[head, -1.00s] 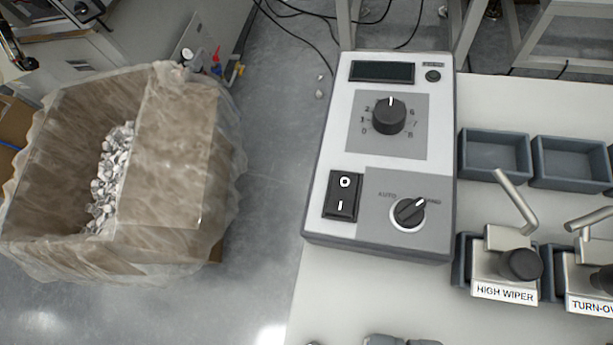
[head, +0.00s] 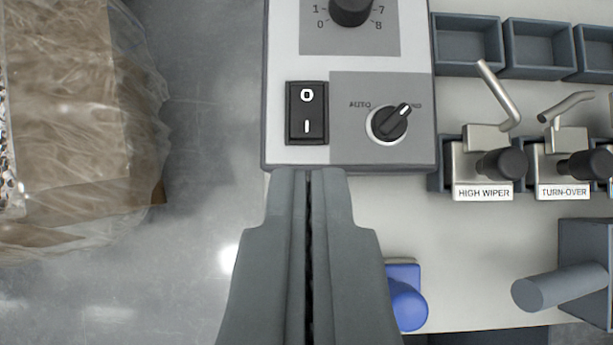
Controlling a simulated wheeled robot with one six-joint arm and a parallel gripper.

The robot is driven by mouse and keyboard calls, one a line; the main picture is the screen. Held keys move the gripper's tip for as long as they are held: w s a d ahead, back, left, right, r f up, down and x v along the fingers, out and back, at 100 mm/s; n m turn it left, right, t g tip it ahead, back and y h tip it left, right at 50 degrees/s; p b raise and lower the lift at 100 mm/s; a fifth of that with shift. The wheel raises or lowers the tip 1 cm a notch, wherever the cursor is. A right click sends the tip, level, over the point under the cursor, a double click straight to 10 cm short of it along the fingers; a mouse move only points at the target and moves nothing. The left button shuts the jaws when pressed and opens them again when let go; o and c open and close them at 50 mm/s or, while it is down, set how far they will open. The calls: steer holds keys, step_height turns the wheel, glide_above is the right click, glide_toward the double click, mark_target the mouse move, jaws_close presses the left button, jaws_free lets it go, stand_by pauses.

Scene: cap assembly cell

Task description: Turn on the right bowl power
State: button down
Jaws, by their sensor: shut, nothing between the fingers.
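A white and grey control box (head: 283,50) stands on the table in the upper middle of the head view. Its black rocker power switch (head: 307,112), marked O above and I below, is at the box's lower left. A black selector knob (head: 391,122), labelled AUTO on its left, is to the right of the switch and points up and right. A round dial (head: 350,8) is cut off at the top. My gripper (head: 308,172) is shut and empty. Its tips appear just below the switch, at the box's front edge; I cannot tell whether they touch it.
A bin lined with clear plastic (head: 90,110) stands at the left over the grey floor. Grey trays (head: 467,45) and fixtures labelled HIGH WIPER (head: 483,193) and TURN-OVER (head: 563,192) are at the right. A blue part (head: 405,300) sits right of my gripper.

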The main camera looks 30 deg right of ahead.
glide_above(308, 124)
steer(key=s, duration=0.1)
steer(key=f, duration=0.7)
steer(key=shift+a+f, duration=0.15)
steer(key=shift+a, duration=0.2)
steer(key=shift+s+a+f, duration=0.1)
steer(key=shift+s+f, duration=0.05)
steer(key=shift+f, duration=0.35)
steer(key=shift+s+a+f, duration=0.1)
steer(key=shift+f, duration=1.1)
steer(key=shift+s+f, duration=0.15)
steer(key=shift+f, duration=0.15)
steer(key=shift+r, duration=0.1)
steer(key=shift+r, duration=0.7)
